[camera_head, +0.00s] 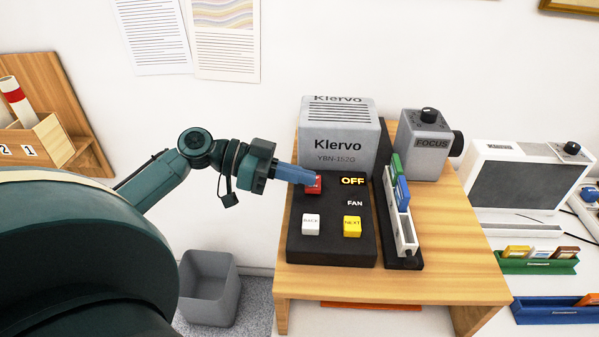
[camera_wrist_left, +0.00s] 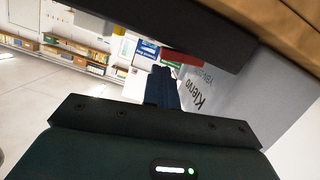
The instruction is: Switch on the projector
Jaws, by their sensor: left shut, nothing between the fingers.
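The projector (camera_head: 338,140) is a grey Klervo unit with a black control base, standing on a wooden table. Its base carries a red switch (camera_head: 312,189) beside a lit OFF label (camera_head: 352,181), a FAN label, a white BACK button (camera_head: 311,224) and a yellow NEXT button (camera_head: 352,226). My left gripper (camera_head: 314,179) is shut and empty, its fingertips at the red switch and partly covering it. I cannot tell whether they press it. In the left wrist view the shut fingers (camera_wrist_left: 162,88) point toward the grey Klervo housing (camera_wrist_left: 205,95). My right gripper is not in view.
A slide tray (camera_head: 403,225) with green and blue slides lies right of the buttons, and a grey FOCUS unit (camera_head: 425,145) stands behind it. A grey bin (camera_head: 208,290) is on the floor left of the table (camera_head: 450,255). Slide racks (camera_head: 535,262) sit at the right.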

